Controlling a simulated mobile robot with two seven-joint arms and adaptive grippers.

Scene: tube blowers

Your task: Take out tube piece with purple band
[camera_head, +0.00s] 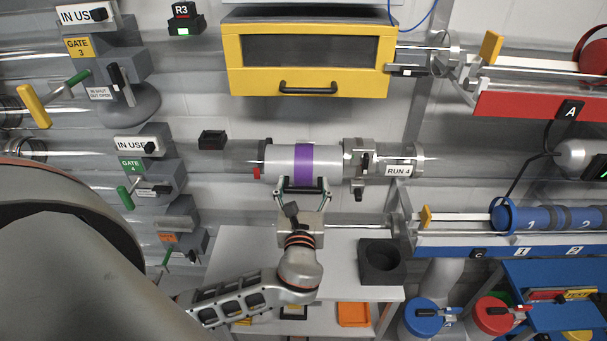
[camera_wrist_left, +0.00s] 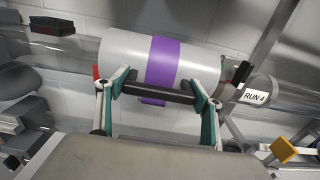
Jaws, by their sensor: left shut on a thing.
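The tube piece with the purple band (camera_head: 333,160) is a pale grey cylinder lying level in the RUN 4 tube line. It also shows large in the left wrist view (camera_wrist_left: 195,66), with the purple band around its middle. A dark bar (camera_wrist_left: 158,92) runs along its near side. My left gripper (camera_head: 303,185) is in front of the tube piece, its fingers at either end of the bar and shut on it. The piece sits between a dark collar (camera_head: 266,156) on the left and a metal clamp (camera_head: 361,161) on the right. My right gripper is not in view.
A yellow drawer box (camera_head: 306,62) hangs above the tube. Gate units (camera_head: 150,165) with levers stand left. A dark grey block with a round hole (camera_head: 383,256) is on the pale table (camera_head: 235,262) below. A blue rack (camera_head: 490,252) is at right.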

